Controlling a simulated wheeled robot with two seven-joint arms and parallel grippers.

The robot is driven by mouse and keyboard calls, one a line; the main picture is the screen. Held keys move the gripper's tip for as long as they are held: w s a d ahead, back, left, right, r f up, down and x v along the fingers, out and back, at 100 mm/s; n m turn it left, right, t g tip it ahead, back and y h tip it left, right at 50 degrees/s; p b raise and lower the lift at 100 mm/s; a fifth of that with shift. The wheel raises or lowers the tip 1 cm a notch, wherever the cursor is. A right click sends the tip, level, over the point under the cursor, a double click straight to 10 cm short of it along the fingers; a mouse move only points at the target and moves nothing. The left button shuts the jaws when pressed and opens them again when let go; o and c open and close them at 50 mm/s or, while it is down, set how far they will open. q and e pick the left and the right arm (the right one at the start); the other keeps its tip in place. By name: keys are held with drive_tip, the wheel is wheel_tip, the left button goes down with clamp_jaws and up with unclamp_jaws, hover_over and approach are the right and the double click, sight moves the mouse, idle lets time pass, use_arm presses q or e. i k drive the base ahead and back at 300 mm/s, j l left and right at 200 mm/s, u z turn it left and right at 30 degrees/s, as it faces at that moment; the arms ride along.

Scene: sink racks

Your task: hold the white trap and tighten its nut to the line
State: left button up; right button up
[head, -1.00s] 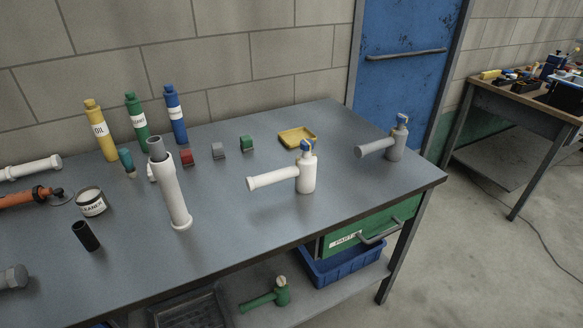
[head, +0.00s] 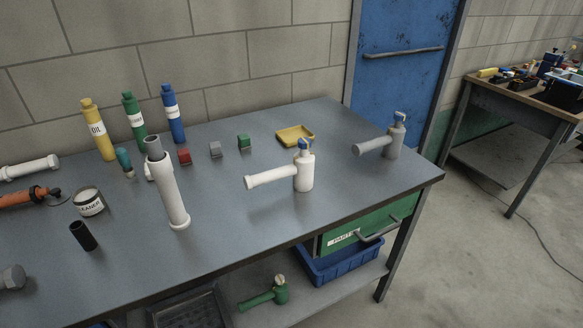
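The line on the white trap is too small to make out. Neither of my grippers shows in the head view.
A tall white pipe (head: 171,192) stands left of the white trap. Several bottles, small blocks and a yellow tray (head: 295,135) are behind. A can (head: 90,201) and black cylinder (head: 83,236) are at left. Bare bench lies in front of the white trap.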

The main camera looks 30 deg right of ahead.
sight(304, 143)
drive_tip(key=i+l, duration=0.3)
drive_tip(key=l, duration=0.15)
drive_tip(key=i+l, duration=0.3)
drive_tip(key=l, duration=0.15)
